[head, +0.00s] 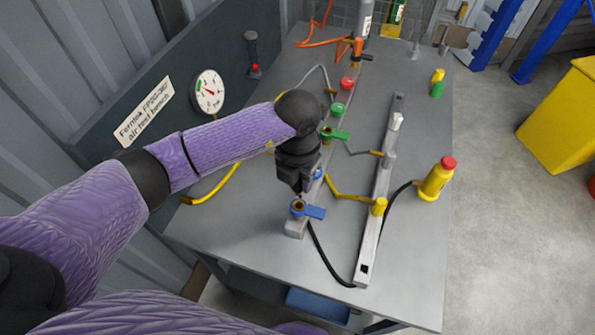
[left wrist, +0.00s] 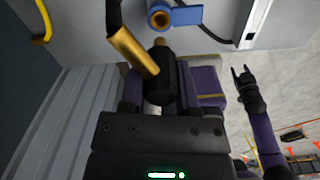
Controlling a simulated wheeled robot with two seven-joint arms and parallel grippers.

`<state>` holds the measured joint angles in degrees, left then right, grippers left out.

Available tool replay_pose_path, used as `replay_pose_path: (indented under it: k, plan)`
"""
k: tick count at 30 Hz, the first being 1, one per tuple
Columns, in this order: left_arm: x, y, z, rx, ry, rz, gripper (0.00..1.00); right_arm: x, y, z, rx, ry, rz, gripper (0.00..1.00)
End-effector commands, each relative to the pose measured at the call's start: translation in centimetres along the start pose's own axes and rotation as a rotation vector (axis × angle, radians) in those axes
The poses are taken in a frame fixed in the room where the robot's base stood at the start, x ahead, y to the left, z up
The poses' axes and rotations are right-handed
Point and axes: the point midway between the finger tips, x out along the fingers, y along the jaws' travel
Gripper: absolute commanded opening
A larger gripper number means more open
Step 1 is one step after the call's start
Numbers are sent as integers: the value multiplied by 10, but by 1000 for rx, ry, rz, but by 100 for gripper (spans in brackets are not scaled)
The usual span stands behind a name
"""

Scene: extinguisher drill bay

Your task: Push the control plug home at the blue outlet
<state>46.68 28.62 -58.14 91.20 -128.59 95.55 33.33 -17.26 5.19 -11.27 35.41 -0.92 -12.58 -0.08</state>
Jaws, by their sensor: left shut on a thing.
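The blue outlet (head: 298,207), with a brass-ringed hole and a blue lever, sits near the front end of the grey manifold bar. It also shows at the top of the left wrist view (left wrist: 159,19). My left gripper (head: 300,188) is over the bench just behind the outlet, pointing down. It is shut on the control plug (left wrist: 161,88), which has a black body and a short brass tip. The tip appears close to the outlet hole but outside it. A brass sleeve with a black end slants beside the plug. My right gripper (left wrist: 241,74) is open and empty, off to the right.
A green outlet (head: 330,133) with a lever stands farther back. A pale rail (head: 368,255) with yellow and grey fittings runs to the right. A yellow bottle (head: 436,180) with a red cap stands near the right edge. A black hose (head: 320,255) loops over the bench front.

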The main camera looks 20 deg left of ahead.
Motion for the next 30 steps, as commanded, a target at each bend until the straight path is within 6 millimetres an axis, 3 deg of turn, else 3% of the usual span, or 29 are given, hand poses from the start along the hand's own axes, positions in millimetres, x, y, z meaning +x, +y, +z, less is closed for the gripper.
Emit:
replay_pose_path:
  k: [7,30]
  plan:
    - [29,0,0,2,0,0,0,25,-1,4,0,-9,-2,59]
    - [33,0,0,3,0,0,0,27,-1,5,0,-9,-1,59]
